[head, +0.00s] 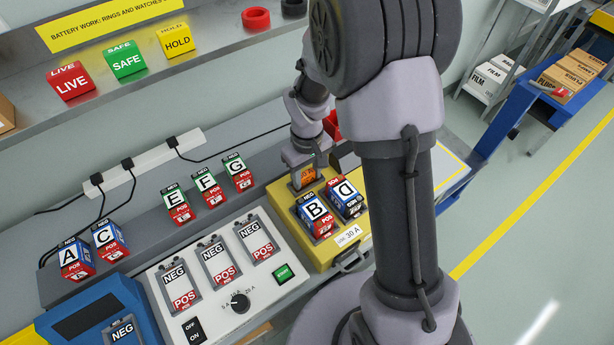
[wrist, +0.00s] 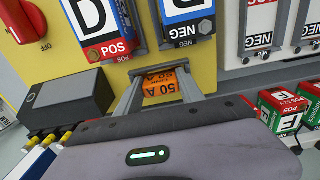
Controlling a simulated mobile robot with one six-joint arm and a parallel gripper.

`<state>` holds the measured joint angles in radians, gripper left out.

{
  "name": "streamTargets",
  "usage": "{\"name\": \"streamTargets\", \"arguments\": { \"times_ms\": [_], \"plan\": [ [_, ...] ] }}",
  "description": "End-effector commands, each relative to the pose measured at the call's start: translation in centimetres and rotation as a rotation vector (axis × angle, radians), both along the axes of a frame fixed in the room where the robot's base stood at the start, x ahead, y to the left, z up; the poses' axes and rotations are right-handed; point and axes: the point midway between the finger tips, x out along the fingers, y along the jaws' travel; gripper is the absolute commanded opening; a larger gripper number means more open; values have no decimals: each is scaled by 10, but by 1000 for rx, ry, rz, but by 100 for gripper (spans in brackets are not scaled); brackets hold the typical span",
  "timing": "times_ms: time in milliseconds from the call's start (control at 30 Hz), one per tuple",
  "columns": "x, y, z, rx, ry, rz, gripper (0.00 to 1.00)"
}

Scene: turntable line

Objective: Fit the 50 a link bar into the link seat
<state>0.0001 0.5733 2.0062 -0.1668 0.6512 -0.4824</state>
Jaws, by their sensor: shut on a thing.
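The orange 50 A link bar (head: 308,176) is between the fingers of my gripper (head: 305,172), over the back part of the yellow box (head: 284,192). In the wrist view its orange "50 A" label (wrist: 160,85) shows between the two fingertips of my gripper (wrist: 158,90), which is shut on it. The yellow box (wrist: 205,70) lies right behind the bar there. The link seat is not clearly seen; the bar and fingers cover that spot. I cannot tell whether the bar is above the seat or in it.
Batteries B (head: 315,213) and D (head: 345,197) stand in the yellow box close to my gripper. A dark block (wrist: 68,100) is left of the fingers in the wrist view. Batteries E (head: 176,203), F and G stand left of the box, behind the grey charger panel (head: 205,300).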

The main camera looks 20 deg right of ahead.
Motion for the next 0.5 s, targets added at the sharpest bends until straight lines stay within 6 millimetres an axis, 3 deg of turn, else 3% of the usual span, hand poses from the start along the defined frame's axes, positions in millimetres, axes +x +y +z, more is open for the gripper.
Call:
{"name": "streamTargets", "arguments": {
  "times_ms": [233,267,367,500],
  "plan": [
    [0,0,-2,0,0,0,0],
    [0,0,-3,0,0,0,47],
    [0,0,-2,0,0,0,67],
    [0,0,-2,0,0,-1,67]
  ]
}}
